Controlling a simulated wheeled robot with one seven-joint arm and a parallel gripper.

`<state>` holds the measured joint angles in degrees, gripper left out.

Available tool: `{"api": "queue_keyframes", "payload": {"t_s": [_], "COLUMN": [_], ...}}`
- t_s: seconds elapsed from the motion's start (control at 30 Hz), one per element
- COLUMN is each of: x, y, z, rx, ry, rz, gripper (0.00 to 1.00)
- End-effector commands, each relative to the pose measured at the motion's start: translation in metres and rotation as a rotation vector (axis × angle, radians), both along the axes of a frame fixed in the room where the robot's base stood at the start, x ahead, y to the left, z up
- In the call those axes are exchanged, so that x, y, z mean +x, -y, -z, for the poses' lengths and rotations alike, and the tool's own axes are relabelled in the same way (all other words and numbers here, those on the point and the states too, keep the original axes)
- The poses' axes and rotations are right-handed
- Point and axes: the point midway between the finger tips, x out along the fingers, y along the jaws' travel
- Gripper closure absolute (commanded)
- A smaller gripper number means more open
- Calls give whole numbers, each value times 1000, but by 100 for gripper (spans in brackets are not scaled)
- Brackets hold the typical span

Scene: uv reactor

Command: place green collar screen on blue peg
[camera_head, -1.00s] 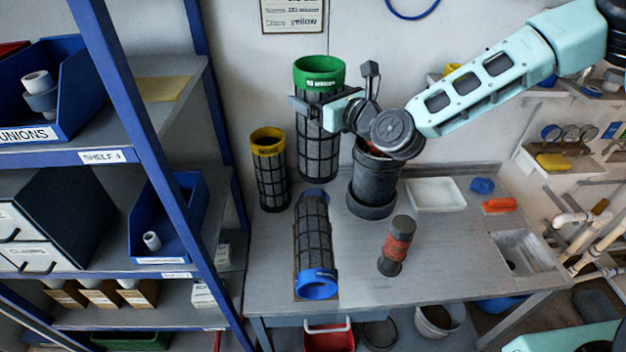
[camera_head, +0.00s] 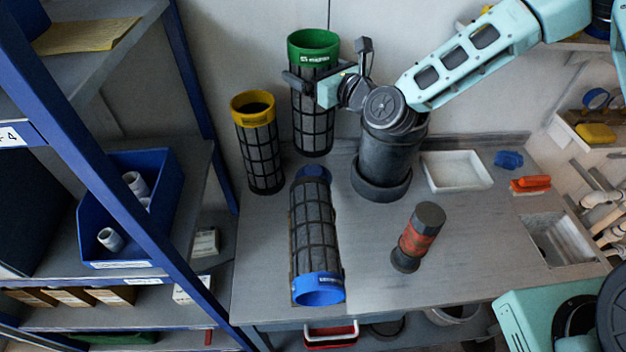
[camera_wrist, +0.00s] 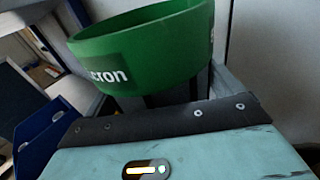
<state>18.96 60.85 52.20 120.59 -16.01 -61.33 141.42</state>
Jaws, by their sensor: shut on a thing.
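The green collar screen (camera_head: 313,125) is a dark mesh cylinder with a green collar, held upright at the back of the bench. My gripper (camera_head: 310,84) is shut on it just below the collar. I cannot tell whether its lower end touches the bench. In the wrist view the green collar (camera_wrist: 150,50) fills the upper middle, just beyond my gripper; the fingertips are hidden. I cannot make out a blue peg in either view.
A yellow collar screen (camera_head: 260,150) stands left of the held screen. A blue collar screen (camera_head: 315,235) lies in front. A dark canister (camera_head: 385,165), a red-banded cylinder (camera_head: 417,238) and a white tray (camera_head: 455,171) are to the right. Blue shelving (camera_head: 95,170) borders the left.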

Motion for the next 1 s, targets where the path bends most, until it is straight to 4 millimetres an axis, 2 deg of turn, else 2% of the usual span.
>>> {"api": "queue_keyframes", "payload": {"t_s": [0.03, 0.1, 0.33, 0.6, 0.83, 1.0], "x": [0, 0, -1, -1, -1, -1], "y": [-1, 0, -1, -1, -1, -1], "z": [18, 29, 50, 94, 113, 136], "rx": [1, 1, 1, 0, 1, -1], "ry": [1, 1, -1, -1, -1, -1], "rz": [-1, -1, -2, -2, -2, -2], "gripper": [53, 53, 53, 53, 53, 53]}}
